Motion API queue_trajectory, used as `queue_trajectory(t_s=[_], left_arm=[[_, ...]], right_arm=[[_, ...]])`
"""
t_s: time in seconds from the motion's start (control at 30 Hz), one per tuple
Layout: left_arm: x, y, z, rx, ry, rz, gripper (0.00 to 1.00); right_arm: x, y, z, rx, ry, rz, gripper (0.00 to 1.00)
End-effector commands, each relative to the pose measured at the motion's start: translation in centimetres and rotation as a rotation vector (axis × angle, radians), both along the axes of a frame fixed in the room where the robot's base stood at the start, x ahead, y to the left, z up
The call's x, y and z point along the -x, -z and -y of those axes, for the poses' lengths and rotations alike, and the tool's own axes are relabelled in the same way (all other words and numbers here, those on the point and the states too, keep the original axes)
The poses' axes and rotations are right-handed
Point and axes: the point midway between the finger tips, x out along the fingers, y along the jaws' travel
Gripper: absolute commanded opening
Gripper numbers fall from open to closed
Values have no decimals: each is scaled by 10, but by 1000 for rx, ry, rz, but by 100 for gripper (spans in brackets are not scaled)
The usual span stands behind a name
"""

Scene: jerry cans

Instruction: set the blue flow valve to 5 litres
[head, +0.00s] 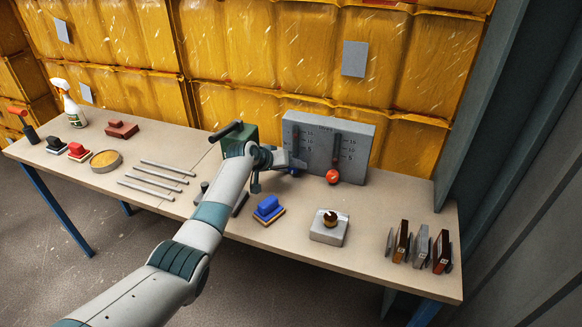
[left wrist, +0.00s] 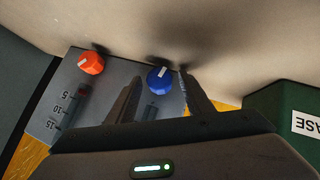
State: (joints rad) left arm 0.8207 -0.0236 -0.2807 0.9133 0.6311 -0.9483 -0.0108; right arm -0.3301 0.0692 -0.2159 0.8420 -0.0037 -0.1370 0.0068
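A grey valve panel (head: 358,150) stands at the back of the bench with two level scales. Its blue knob (head: 295,172) is mostly hidden behind my left gripper (head: 295,162) in the head view. The left wrist view shows the blue knob (left wrist: 160,80) with a white pointer mark, between the tips of my open left gripper (left wrist: 160,76). The right finger is close to the knob and a gap shows on the left; contact cannot be told. The blue scale is largely hidden by the gripper. My right gripper is not in view.
An orange-red knob (head: 332,176) sits beside the blue one, under a scale marked 5, 10, 15. A green box (head: 240,138) stands left of the panel.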

Motion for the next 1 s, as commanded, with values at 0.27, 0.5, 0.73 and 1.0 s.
queue_trajectory(t_s=[0.27,0.5,0.73,1.0], left_arm=[[0,0,0,0,0,0,48],[3,-3,-2,1,-1,2,48],[12,-14,-12,0,0,2,48],[32,-35,-28,-1,0,3,48]], right_arm=[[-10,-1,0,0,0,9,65],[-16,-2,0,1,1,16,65],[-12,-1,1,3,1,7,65],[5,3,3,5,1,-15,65]])
